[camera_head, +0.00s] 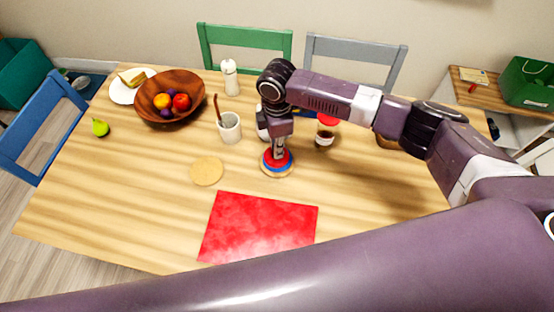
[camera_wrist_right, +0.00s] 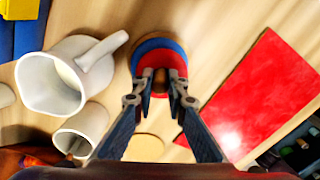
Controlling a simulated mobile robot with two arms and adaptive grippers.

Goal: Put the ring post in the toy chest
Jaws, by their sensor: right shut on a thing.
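The ring post (camera_head: 277,167) stands upright on the wooden table, with a pale round base and blue and red rings. In the right wrist view, its rings (camera_wrist_right: 157,52) lie just beyond my fingertips. My right gripper (camera_head: 278,149) points down over it from above. It is shut on the post's top, and the fingers (camera_wrist_right: 160,83) hide much of the post. A green box (camera_head: 533,82) stands on a wooden shelf at far right, and a teal box (camera_head: 25,72) at far left. I cannot tell which is the toy chest. My left gripper is out of view.
A red mat (camera_head: 260,228) and round coaster (camera_head: 207,171) lie near the post. A fruit bowl (camera_head: 170,96) is farther left. Chairs line the table edges.

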